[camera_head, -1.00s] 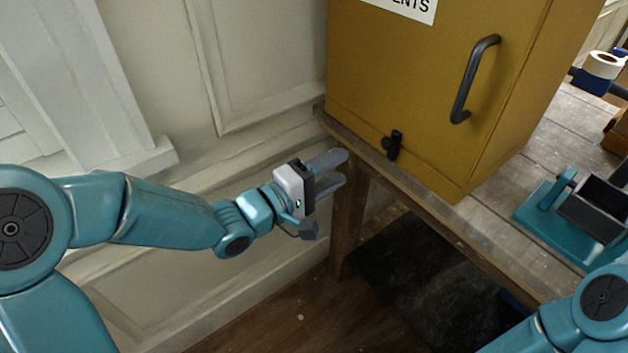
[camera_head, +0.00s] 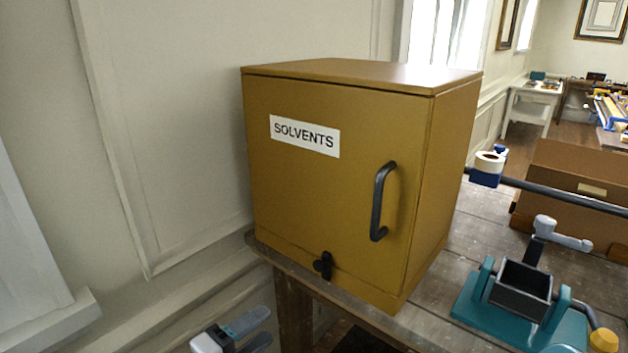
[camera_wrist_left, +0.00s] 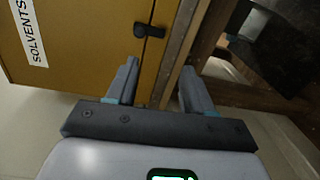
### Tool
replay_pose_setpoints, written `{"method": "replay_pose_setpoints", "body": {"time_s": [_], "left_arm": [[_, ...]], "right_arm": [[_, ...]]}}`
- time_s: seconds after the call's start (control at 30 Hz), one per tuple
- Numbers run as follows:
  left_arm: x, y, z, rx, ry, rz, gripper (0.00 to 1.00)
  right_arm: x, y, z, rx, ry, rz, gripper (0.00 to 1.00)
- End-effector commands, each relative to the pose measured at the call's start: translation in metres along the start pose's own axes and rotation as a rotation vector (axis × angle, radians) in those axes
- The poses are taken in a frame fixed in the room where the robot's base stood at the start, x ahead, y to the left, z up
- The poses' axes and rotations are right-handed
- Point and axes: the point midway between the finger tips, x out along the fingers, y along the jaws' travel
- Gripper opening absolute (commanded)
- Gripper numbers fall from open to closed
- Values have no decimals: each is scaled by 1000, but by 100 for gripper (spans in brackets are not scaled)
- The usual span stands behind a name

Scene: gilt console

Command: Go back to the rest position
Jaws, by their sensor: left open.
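My left gripper (camera_head: 252,330) is at the bottom edge of the head view, below and in front of the wooden bench's (camera_head: 335,296) left corner. It is open and empty; in the left wrist view its two fingers (camera_wrist_left: 155,88) are apart, with the bench edge and the yellow cabinet beyond them. The yellow solvents cabinet (camera_head: 320,190) stands on the bench with its door shut. Its dark handle (camera_head: 381,202) is on the right of the door, and a black latch (camera_head: 324,265) is at the bottom. My right gripper is not clearly seen.
A teal fixture with a dark box (camera_head: 521,290) stands on the bench right of the cabinet. The panelled wall (camera_head: 165,130) is close on the left.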

Motion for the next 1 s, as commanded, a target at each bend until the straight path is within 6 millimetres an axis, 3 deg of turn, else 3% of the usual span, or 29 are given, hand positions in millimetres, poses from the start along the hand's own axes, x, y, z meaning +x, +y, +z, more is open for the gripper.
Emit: {"method": "replay_pose_setpoints", "body": {"time_s": [0.07,0.17,0.3,0.43,0.5,0.63,0.8,1.0], "left_arm": [[9,-40,5,-118,0,-104,52],[8,-122,11,-201,58,-326,52],[-30,-232,37,-98,44,-703,52],[-83,-301,72,86,-131,-1007,52],[-105,-319,84,188,-249,-1101,52],[-125,-326,91,359,-431,-1161,52],[-132,-327,97,501,-578,-1147,52],[-132,-327,96,518,-588,-1142,52]], "right_arm": [[-17,-6,0,0,0,0,59],[-30,-11,0,0,1,0,59],[-41,-15,1,0,1,0,59],[-45,-16,1,0,0,0,59],[-44,-16,1,0,0,0,59],[-43,-15,1,0,0,0,59],[-43,-15,1,0,0,0,59],[-43,-15,1,0,0,0,59]]}}
